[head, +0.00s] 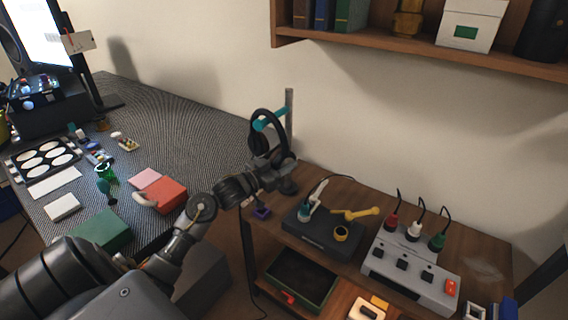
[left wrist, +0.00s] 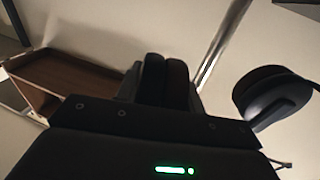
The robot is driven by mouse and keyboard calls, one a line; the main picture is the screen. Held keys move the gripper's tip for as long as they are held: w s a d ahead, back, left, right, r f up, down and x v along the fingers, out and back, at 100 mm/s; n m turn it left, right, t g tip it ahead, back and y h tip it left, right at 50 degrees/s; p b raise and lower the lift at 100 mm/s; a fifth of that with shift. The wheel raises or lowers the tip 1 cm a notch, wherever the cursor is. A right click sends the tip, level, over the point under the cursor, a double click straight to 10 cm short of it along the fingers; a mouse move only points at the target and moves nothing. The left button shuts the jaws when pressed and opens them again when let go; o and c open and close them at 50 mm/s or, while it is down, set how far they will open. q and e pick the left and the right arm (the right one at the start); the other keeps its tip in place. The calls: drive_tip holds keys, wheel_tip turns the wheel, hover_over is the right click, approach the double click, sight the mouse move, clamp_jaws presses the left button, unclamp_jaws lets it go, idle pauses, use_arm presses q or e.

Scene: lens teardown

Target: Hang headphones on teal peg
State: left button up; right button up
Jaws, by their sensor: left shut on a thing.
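The black headphones (head: 257,137) are beside the teal peg (head: 270,122) in the head view, with the headband looped upward around the peg's height. I cannot tell whether the band rests on the peg. The peg sticks out to the left from an upright grey post (head: 289,110). My left gripper (head: 277,163) is at the lower part of the headphones and shut on them. In the left wrist view one dark ear cup (left wrist: 272,95) shows at the right, and the grey post (left wrist: 222,45) runs up behind my fingers. My right gripper is not in view.
A wooden side table (head: 345,185) with a black soldering unit (head: 322,238) and a grey socket box (head: 410,268) stands at the right. A dark desk (head: 185,120) with small parts is at the left. A wall shelf (head: 390,45) hangs above.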

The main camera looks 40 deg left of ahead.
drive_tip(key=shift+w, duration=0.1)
use_arm(q)
drive_tip(key=o, duration=1.3)
drive_tip(key=shift+o, duration=0.2)
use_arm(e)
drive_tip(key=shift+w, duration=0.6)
use_arm(q)
drive_tip(key=shift+s, duration=0.1)
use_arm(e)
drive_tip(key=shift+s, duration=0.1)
